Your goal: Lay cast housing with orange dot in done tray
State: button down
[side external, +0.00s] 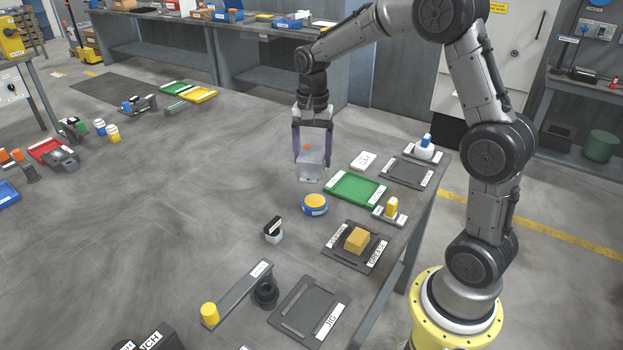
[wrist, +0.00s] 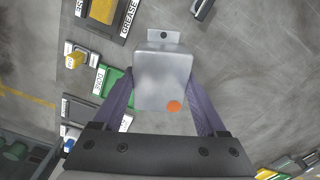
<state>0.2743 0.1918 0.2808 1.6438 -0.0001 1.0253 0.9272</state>
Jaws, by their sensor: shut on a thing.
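The cast housing (side external: 311,167) is a pale grey block with an orange dot on top. My gripper (side external: 312,150) is shut on it and holds it up, with a finger on each side. In the wrist view the housing (wrist: 163,77) sits between the two purple fingers, its orange dot near the lower right corner and a tab with a hole at its far end. The done tray is the green tray (side external: 355,188) to the right of the housing in the side view, and it looks empty. In the wrist view the green tray (wrist: 112,76) is partly hidden behind the housing and the left finger.
A blue and yellow round tin (side external: 315,205) stands near the green tray. A grease tray (side external: 338,257) holds a tan block (side external: 357,240). A dark jig plate (side external: 310,310) lies in front. A yellow piece (side external: 391,208) stands right of the green tray, and a white-labelled block (side external: 364,161) lies behind it.

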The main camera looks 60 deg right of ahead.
jog(key=s+d+f+m, duration=0.2)
jog(key=d+f, duration=0.2)
jog(key=d, duration=0.4)
jog(key=s+d+f+m, duration=0.2)
jog(key=d+f, duration=0.2)
jog(key=d, duration=0.5)
jog(key=shift+s+f, duration=0.1)
jog(key=shift+f, duration=2.7)
jog(key=shift+f, duration=0.8)
grip_release()
jog(key=shift+s+f, duration=0.1)
